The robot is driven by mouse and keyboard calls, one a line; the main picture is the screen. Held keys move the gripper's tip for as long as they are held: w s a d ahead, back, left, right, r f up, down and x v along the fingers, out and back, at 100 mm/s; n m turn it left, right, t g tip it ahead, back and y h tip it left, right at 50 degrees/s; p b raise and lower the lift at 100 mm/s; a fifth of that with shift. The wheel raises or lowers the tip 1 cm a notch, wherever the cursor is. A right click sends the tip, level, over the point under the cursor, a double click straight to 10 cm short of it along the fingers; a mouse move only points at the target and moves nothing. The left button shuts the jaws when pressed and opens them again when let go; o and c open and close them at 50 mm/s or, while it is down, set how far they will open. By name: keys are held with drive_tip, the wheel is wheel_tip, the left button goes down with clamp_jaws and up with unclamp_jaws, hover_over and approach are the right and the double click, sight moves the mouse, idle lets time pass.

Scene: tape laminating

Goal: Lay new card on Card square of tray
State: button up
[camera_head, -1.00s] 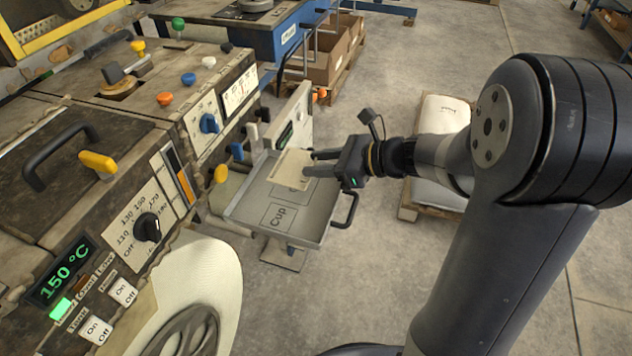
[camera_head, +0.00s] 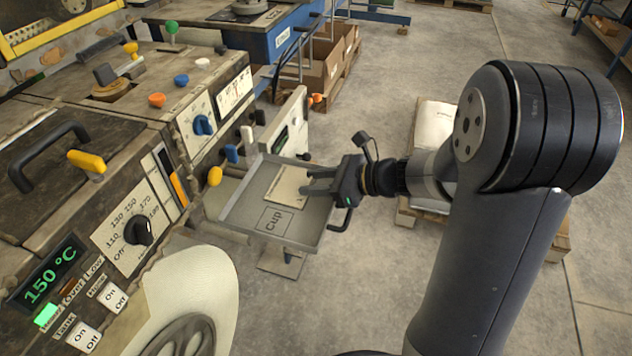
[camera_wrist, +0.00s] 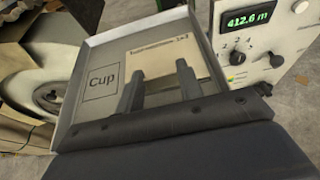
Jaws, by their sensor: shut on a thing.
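The new card (camera_head: 289,187), a cream sheet with a printed line on one edge, is low over or on the tray's far part. It also shows in the wrist view (camera_wrist: 150,58). The grey tray (camera_head: 243,208) has a printed Cup square (camera_head: 272,220), which is uncovered; it also shows in the wrist view (camera_wrist: 101,82). The Card square is not visible; the card covers that part of the tray. My gripper (camera_head: 305,180) reaches in over the tray's right side, shut on the card. Its fingers (camera_wrist: 156,72) overlap the card's near edge in the wrist view.
A panel (camera_head: 292,125) stands upright at the tray's far side; its display (camera_wrist: 249,19) shows in the wrist view. A black handle (camera_head: 345,214) sits on the tray's right side. The machine with knobs and a 150 °C display (camera_head: 48,272) fills the left.

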drive_tip(key=shift+s+f, duration=0.15)
drive_tip(key=shift+f, duration=0.45)
drive_tip(key=o, duration=1)
drive_tip(key=shift+s+f, duration=0.1)
drive_tip(key=shift+f, duration=0.05)
drive_tip(key=shift+c, duration=0.2)
drive_tip(key=shift+r+p, duration=0.45)
drive_tip(key=shift+r, duration=0.15)
drive_tip(key=p+v, duration=0.2)
drive_tip(key=v, duration=1)
drive_tip(key=shift+w+r, duration=0.25)
drive_tip(key=shift+r, duration=0.05)
